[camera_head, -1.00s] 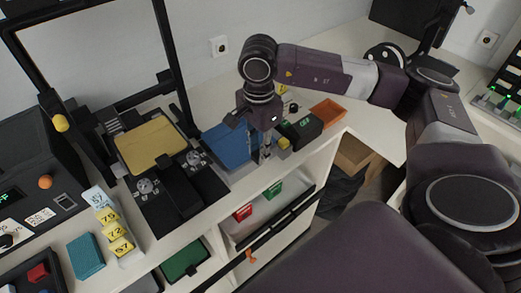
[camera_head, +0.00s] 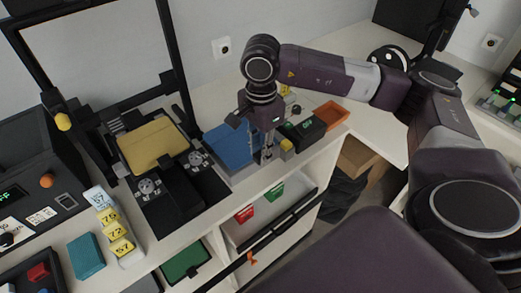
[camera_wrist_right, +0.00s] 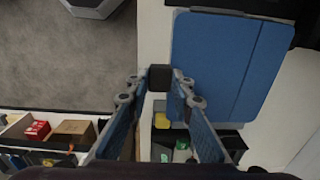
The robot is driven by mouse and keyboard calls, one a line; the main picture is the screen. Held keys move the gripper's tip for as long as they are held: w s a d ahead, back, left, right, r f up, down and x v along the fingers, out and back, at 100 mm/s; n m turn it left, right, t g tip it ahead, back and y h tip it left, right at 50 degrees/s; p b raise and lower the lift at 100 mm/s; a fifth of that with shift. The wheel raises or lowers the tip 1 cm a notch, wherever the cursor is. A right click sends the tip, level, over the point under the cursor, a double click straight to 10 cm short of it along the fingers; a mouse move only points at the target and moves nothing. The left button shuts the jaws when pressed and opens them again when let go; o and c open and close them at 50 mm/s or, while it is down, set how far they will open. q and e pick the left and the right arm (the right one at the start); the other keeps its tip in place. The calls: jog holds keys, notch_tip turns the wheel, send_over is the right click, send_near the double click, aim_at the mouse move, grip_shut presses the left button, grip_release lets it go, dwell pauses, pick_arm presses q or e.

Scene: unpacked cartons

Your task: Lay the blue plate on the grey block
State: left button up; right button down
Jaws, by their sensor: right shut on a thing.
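The blue plate (camera_head: 226,146) lies at the back counter, right of the black fixture, and looks nearly flat. It fills the upper right of the wrist view (camera_wrist_right: 215,62). A grey edge (camera_head: 243,174) shows at its front, likely the grey block; most of that is hidden, and I cannot tell whether the plate rests on it. My right gripper (camera_head: 267,154) points down at the plate's front right corner. In the wrist view its fingers (camera_wrist_right: 158,82) are shut on a small dark tab at the plate's edge. My left gripper is not in view.
A black fixture (camera_head: 178,190) with a yellow plate (camera_head: 153,144) stands to the left. A black box (camera_head: 303,131) and an orange tray (camera_head: 331,114) stand close on the right.

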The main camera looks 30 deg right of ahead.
jog(key=shift+f, duration=0.25)
jog(key=shift+f+b, duration=1)
jog(key=shift+b, duration=0.15)
jog(key=c, duration=1.6)
grip_release()
jog(key=shift+r, duration=0.15)
jog(key=shift+r+p, duration=0.75)
jog(key=shift+r, duration=0.8)
jog(key=shift+r, duration=0.1)
jog(key=shift+r, duration=0.3)
notch_tip(320, 180, up, 11)
